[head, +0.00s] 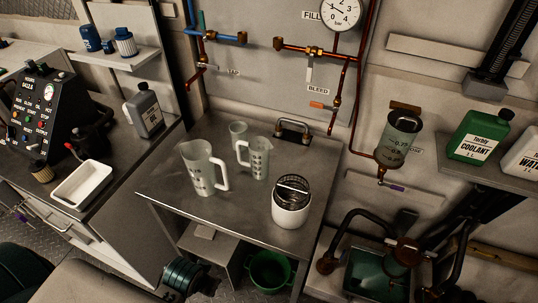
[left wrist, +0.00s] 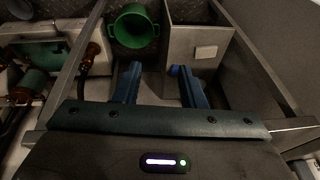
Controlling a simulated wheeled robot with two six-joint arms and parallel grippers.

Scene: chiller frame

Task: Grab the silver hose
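A grey metallic arched piece (head: 293,130) stands at the back of the metal table in the head view. I cannot tell whether it is the silver hose, and no other clear silver hose shows. My left gripper (left wrist: 157,69) shows in the left wrist view as two blue fingers spread apart with nothing between them. Beyond the fingers are a green tub (left wrist: 135,27) and a grey box (left wrist: 218,70) with a pale label. I cannot make out the left gripper in the head view. My right gripper is not in view.
The metal table (head: 235,208) holds several translucent jugs, including a large one (head: 201,170), and a white canister (head: 291,212). Copper pipes and a gauge (head: 341,10) are on the wall behind. A pump unit (head: 405,252) with dark hoses stands right. The table's front left is bare.

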